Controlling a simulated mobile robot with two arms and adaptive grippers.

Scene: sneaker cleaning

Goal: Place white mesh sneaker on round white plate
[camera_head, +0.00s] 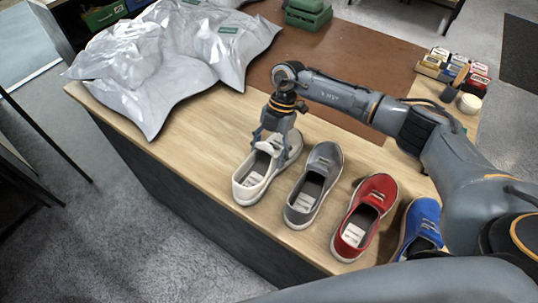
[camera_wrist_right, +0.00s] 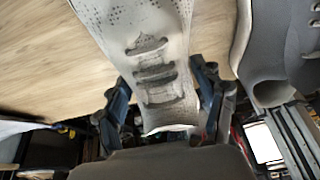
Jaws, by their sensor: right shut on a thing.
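The white mesh sneaker (camera_head: 250,183) is at the left end of a row of shoes on the wooden table; its perforated upper and dark-marked straps fill the middle of the right wrist view (camera_wrist_right: 150,65). My right gripper (camera_head: 278,143) reaches down over the sneaker from above and is shut on it, with a finger on each side of the upper. I cannot tell whether the sole touches the table. No round white plate can be made out in either view. My left gripper is not in view.
A grey sneaker (camera_head: 314,185), a red sneaker (camera_head: 364,217) and a blue sneaker (camera_head: 420,228) stand to the right in the row. Crumpled silvery bags (camera_head: 180,55) cover the table's back left. Small boxes (camera_head: 455,67) and a small round pale item (camera_head: 470,103) are at back right.

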